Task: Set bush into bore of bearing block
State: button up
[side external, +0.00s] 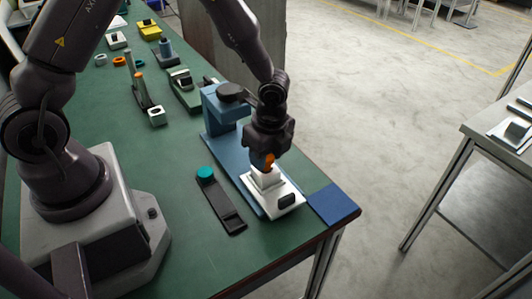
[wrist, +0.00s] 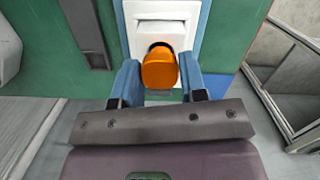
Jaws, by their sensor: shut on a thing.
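The bush is an orange round piece (side external: 269,161) held at the end of my gripper (side external: 267,154). In the wrist view the bush (wrist: 159,70) sits between the two blue fingers of my gripper (wrist: 160,80), which are shut on it. The bearing block is a white block (side external: 264,179) on a pale base plate, directly below the bush. In the wrist view the block (wrist: 162,11) lies just beyond the bush, with a dark opening, seemingly the bore, partly hidden behind it. I cannot tell whether the bush's lower end touches or enters the bore.
A blue press-like stand (side external: 222,108) rises just behind the block. A dark narrow plate with a teal disc (side external: 205,173) lies to the left. A flat blue pad (side external: 334,204) lies at the table corner. Several small fixtures stand farther back. Green table (side external: 185,240) is bare in front.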

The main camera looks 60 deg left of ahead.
aim_at(271, 160)
jog(key=shift+f, duration=0.55)
dwell(0.7)
jog(key=o, duration=0.6)
jog(key=shift+w+d+r, duration=0.1)
jog(key=shift+d+r, duration=0.1)
jog(key=shift+r, duration=1.6)
jog(key=shift+d+r, duration=0.25)
jog(key=shift+r, duration=1.6)
jog(key=shift+w+d+r, duration=0.1)
jog(key=shift+d+r, duration=0.1)
jog(key=shift+r, duration=1.6)
